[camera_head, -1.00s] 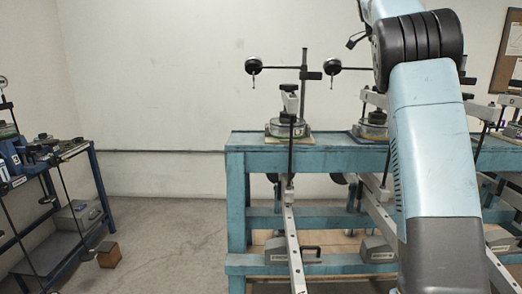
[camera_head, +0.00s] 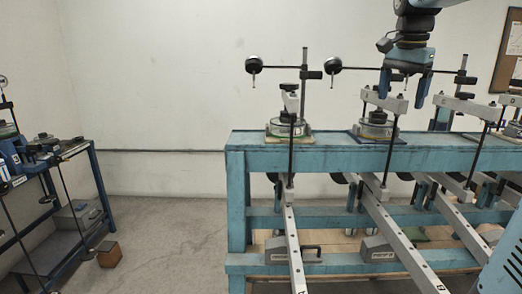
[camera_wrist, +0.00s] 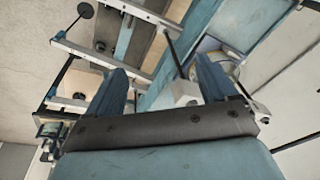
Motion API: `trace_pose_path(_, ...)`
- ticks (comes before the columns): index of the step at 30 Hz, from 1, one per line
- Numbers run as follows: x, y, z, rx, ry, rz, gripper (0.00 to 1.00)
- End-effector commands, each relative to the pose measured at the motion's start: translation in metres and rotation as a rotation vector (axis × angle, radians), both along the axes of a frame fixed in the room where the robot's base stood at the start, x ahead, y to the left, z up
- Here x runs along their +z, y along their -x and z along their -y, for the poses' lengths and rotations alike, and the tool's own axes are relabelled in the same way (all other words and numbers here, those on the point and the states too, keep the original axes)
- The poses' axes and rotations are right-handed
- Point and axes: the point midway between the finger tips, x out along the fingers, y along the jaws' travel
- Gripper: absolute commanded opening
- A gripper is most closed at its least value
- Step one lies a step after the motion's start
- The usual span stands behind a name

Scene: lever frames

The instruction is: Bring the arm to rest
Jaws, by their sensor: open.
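My gripper (camera_head: 402,103) hangs with its two blue fingers pointing down at the upper right of the head view. It is in line with the second lever frame (camera_head: 375,125) on the blue bench; I cannot tell the exact gap. The fingers are spread apart with nothing between them. In the wrist view my gripper (camera_wrist: 160,70) also shows both fingers apart, with the bench and its bars beyond. Most of my arm is above or outside the head view; only its wrist part shows at the top.
The blue bench (camera_head: 330,158) carries several lever frames with dial gauges (camera_head: 252,64) on posts. Long grey bars (camera_head: 405,245) slope out from its front. A side bench (camera_head: 95,180) stands at the left, with a brown block (camera_head: 109,254) on the floor. Floor between the benches is clear.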

Motion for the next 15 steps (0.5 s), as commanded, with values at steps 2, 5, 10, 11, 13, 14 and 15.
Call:
trace_pose_path(2, -0.010, 0.022, -0.011, 0.091, 0.004, 0.028, 0.86)
trace_pose_path(5, -0.024, 0.047, -0.025, 0.205, 0.015, 0.062, 0.86)
trace_pose_path(10, -0.053, 0.089, -0.049, 0.397, 0.048, 0.119, 0.86)
trace_pose_path(11, -0.059, 0.096, -0.052, 0.430, 0.057, 0.128, 0.86)
trace_pose_path(13, -0.073, 0.113, -0.062, 0.507, 0.078, 0.152, 0.86)
trace_pose_path(14, -0.079, 0.120, -0.065, 0.540, 0.087, 0.161, 0.86)
trace_pose_path(15, -0.088, 0.130, -0.070, 0.582, 0.101, 0.174, 0.86)
